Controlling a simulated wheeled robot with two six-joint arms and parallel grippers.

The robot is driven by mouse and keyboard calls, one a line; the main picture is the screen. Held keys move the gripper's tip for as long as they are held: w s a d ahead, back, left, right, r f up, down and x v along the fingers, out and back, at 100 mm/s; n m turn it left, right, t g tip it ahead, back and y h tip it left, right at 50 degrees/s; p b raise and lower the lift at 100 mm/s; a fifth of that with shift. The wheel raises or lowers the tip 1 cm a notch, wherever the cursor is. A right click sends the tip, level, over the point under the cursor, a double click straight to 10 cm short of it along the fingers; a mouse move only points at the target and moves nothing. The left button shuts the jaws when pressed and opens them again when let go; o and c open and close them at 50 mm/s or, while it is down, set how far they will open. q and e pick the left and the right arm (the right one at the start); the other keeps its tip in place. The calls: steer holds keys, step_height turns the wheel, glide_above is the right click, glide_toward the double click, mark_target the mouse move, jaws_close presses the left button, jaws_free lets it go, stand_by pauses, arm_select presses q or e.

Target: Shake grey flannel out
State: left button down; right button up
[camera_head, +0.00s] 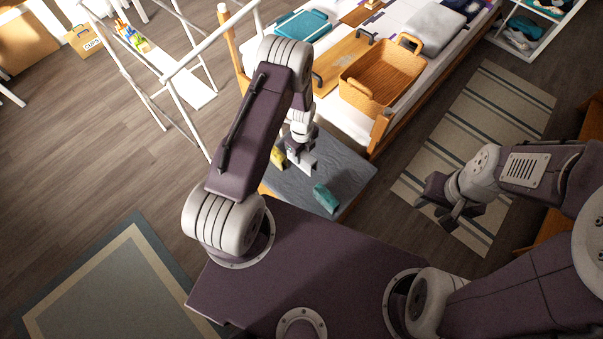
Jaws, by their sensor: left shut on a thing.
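My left gripper (300,166) points down over the low grey-topped bench (345,168) and is shut on a small pale-grey piece (305,160), which looks like the grey flannel. Its shape is hard to make out at this size, and my arm hides part of it. A yellow cloth (278,157) lies just left of the gripper, and a teal cloth (325,198) lies on the bench to the lower right. My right gripper (453,212) is empty over the striped rug and looks open, well apart from the bench.
A bed holds a wicker basket (385,78), a teal tray (302,25) and a folded grey cloth (433,28). A white drying rack (165,88) stands at left. A striped rug (480,145) lies at right. The wooden floor at left is largely clear.

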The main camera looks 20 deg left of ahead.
arm_select(q)
step_height(320, 180, down, 7)
steer(key=b, duration=0.6)
step_height(320, 180, up, 7)
steer(key=p, duration=0.6)
step_height(320, 180, down, 6)
steer(key=b, duration=0.5)
steer(key=shift+f, duration=0.25)
